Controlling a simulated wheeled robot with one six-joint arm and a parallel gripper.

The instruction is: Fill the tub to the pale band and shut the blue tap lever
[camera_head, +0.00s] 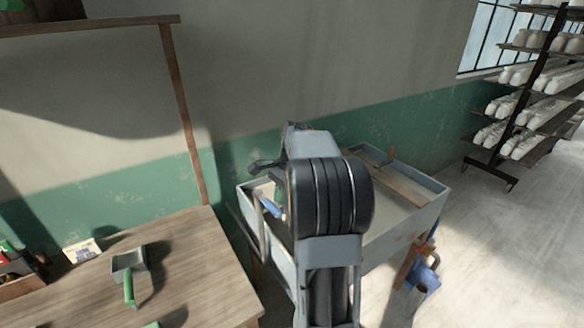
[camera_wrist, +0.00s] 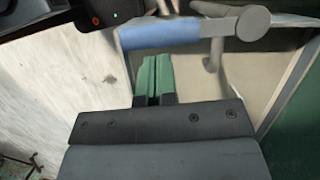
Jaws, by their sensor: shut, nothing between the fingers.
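The blue tap lever (camera_wrist: 160,34) lies across the top of the wrist view, joined to a grey tap body (camera_wrist: 252,22). My gripper (camera_wrist: 154,60) has its green fingers shut and empty, their tips close below the lever; I cannot tell if they touch it. In the head view the lever (camera_head: 272,208) shows just left of my arm, at the left end of a grey trough (camera_head: 420,215). A grey pipe (camera_wrist: 211,58) hangs below the tap. I make out neither the tub, its pale band nor running water; my arm hides part of the trough.
A wooden board (camera_head: 398,185) lies across the trough's right part. A wooden table (camera_head: 190,265) at the left holds a green-handled scoop (camera_head: 129,280). A blue object (camera_head: 424,278) is at the trough's right leg. A rack of white ware (camera_head: 530,100) stands far right, with clear floor before it.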

